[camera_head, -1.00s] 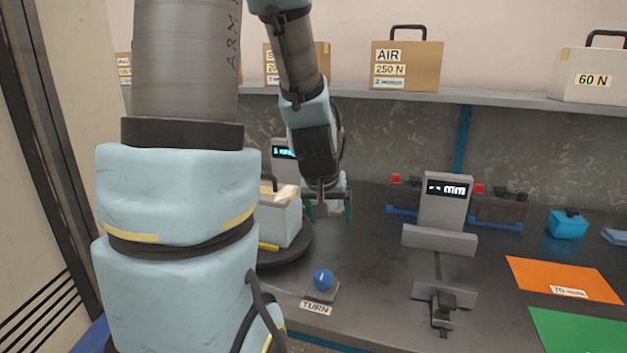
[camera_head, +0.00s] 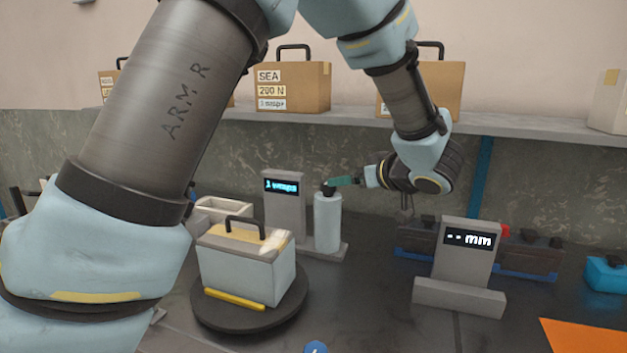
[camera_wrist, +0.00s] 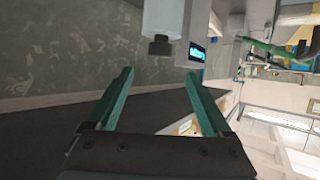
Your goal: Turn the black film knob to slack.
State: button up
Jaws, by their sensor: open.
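The black film knob (camera_head: 328,188) sits on top of an upright white film roll (camera_head: 327,222) beside a grey post with a lit display (camera_head: 282,186) that seems to read "1 wraps". My gripper (camera_head: 340,181) reaches in level from the right, its teal fingertips close to the knob in the head view. In the wrist view the knob (camera_wrist: 160,46) lies ahead of my open gripper (camera_wrist: 160,82), roughly in line with the space between the fingers. The fingers look empty, and the knob appears beyond their tips. I cannot tell the knob's turn setting.
A white battery case (camera_head: 242,273) with a handle stands on a dark turntable (camera_head: 225,315) in front of the roll. A grey gauge reading "-- mm" (camera_head: 466,256) stands to the right. A shelf (camera_head: 350,118) with labelled boxes runs behind. A blue knob (camera_head: 316,347) is at the bottom edge.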

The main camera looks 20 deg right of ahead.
jog(key=p+x, duration=0.1)
jog(key=x, duration=0.9)
jog(key=shift+c, duration=0.3)
grip_shut()
jog(key=p, duration=0.2)
jog(key=shift+r+n+y+p, duration=0.3)
jog(key=shift+y+p, duration=0.1)
jog(key=shift+f+n+y+p, duration=0.1)
jog(key=shift+n+y+p, duration=0.3)
jog(key=shift+p, duration=0.25)
jog(key=shift+f, duration=0.15)
jog(key=shift+o, duration=0.3)
grip_release()
